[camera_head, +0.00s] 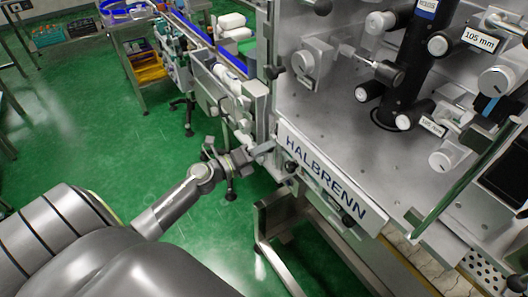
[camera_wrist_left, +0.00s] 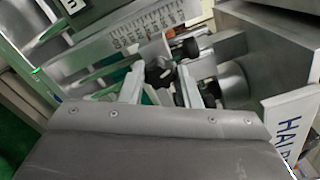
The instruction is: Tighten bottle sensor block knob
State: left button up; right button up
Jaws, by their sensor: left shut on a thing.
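My left gripper (camera_head: 258,152) reaches in from the left to the near-left corner of the machine, beside the HALBRENN panel (camera_head: 322,172). In the left wrist view its two pale fingers (camera_wrist_left: 160,82) stand on either side of a small black knob (camera_wrist_left: 159,72) and are shut on it. The knob sits on metal block parts below a white ruler scale (camera_wrist_left: 148,28). In the head view the gripper and metal parts hide this knob. My right gripper is not in view.
A second black knob (camera_wrist_left: 190,47) sits close to the right finger, by a grey cylinder (camera_wrist_left: 232,82). The conveyor (camera_head: 232,60) runs away at the back left. Open green floor (camera_head: 110,130) lies left of the machine.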

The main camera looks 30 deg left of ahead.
pick_arm(q)
jog(key=shift+m+b, duration=0.85)
jog(key=shift+m, duration=1.45)
pick_arm(e)
jog(key=shift+f, duration=1.05)
pick_arm(q)
jog(key=o, duration=1)
jog(key=shift+c, duration=0.2)
jog(key=shift+a, duration=0.1)
pick_arm(e)
jog(key=shift+f, duration=0.1)
